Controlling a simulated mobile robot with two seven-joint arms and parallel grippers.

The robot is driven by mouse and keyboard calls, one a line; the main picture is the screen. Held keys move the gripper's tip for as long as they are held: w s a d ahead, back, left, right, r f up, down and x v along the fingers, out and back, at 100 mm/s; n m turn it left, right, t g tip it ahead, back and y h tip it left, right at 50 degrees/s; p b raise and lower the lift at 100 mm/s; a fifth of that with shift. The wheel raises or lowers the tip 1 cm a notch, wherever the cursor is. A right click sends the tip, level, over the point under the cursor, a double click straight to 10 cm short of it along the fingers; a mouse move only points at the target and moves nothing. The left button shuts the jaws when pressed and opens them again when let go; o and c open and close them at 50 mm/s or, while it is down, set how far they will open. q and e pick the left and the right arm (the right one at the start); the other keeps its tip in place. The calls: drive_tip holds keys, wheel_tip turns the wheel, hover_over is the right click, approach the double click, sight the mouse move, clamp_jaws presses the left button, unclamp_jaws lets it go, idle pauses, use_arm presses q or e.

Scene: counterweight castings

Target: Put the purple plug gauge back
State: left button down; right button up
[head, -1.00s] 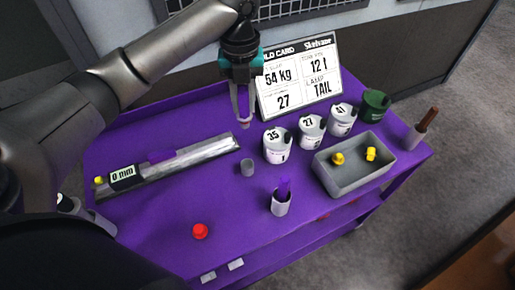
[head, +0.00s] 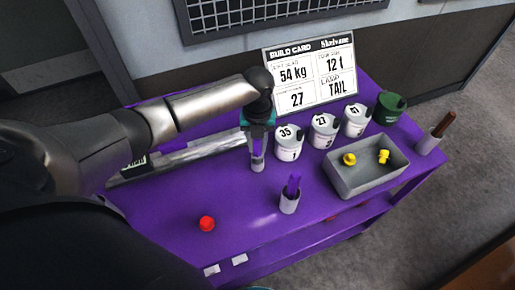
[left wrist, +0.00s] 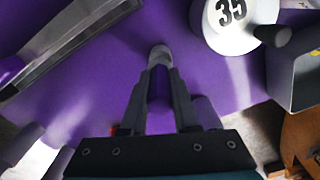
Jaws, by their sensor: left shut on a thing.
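My left gripper (head: 257,162) is shut on the purple plug gauge (left wrist: 158,90); in the left wrist view a purple strip shows between the fingers, mostly hidden by them. The gripper points down at the small grey cylinder (left wrist: 160,52), which stands on the purple tabletop, left of and in front of the white canister marked 35 (head: 288,143). The fingers largely cover this cylinder, and I cannot tell how far the gauge is in it. A pale cup (head: 290,203) with a purple piece (head: 293,184) stands to the right. My right gripper is not in view.
A grey tray (head: 367,182) with two yellow knobs stands at right, below white canisters and a green one (head: 390,106). A pale cup with a brown stick (head: 437,132) is at the far right. A red knob (head: 207,223) lies in front; a metal rail (head: 195,155) lies behind left.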

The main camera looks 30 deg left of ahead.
use_arm(q)
drive_tip(key=shift+f, duration=1.05)
drive_tip(key=shift+f, duration=0.1)
drive_tip(key=shift+f, duration=0.15)
drive_tip(key=c, duration=0.7)
unclamp_jaws()
drive_tip(key=shift+o, duration=0.2)
wheel_tip(320, 180, up, 12)
drive_tip(key=shift+r+p, duration=0.25)
drive_tip(key=shift+p, duration=0.15)
